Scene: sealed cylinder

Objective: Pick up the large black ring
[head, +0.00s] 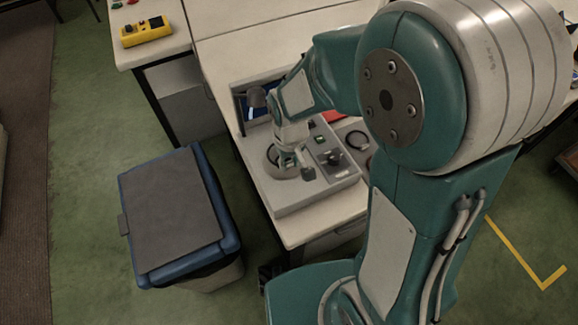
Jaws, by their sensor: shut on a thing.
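A black ring (358,140) lies flat on the pale table, just right of the grey panel unit (290,204). My gripper (288,166) is some way left of that ring, pointing down at a round fitting (272,158) on the left part of the unit. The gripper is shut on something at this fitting. The gripper hides most of what it holds, so I cannot tell what it is.
The unit carries small knobs and a dark part (334,157) right of my gripper. A blue bin with a grey lid (172,212) stands left of the table. A yellow device (146,31) lies at the upper left.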

